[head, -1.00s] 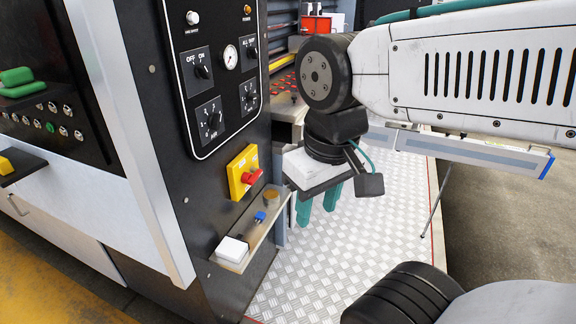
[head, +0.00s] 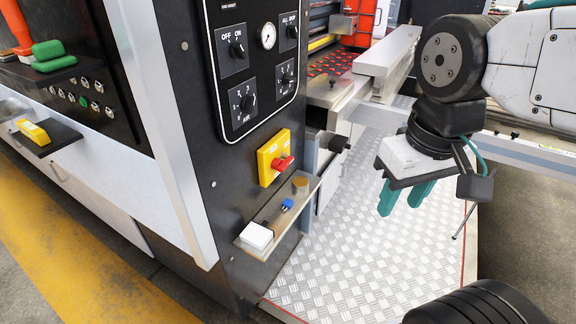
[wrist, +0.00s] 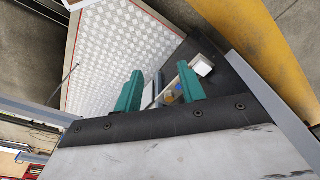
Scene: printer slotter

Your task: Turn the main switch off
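A red rotary switch handle (head: 283,162) sits on a yellow box (head: 270,156) on the dark side of the machine, in the middle of the head view. An OFF/ON knob (head: 237,49) is on the black control panel above it. My gripper (head: 402,198) has two teal fingers pointing down, apart and empty. It is to the right of the red switch and clear of it, over the metal floor plate. In the wrist view my gripper (wrist: 161,72) also shows its fingers spread. I cannot make out the red switch there.
A metal ledge (head: 245,243) below the switch carries a white box (head: 257,237), a blue piece (head: 287,205) and a brass-coloured round piece (head: 300,183). A dark knob (head: 338,144) sticks out right of the switch. The diamond-plate floor (head: 350,270) is clear.

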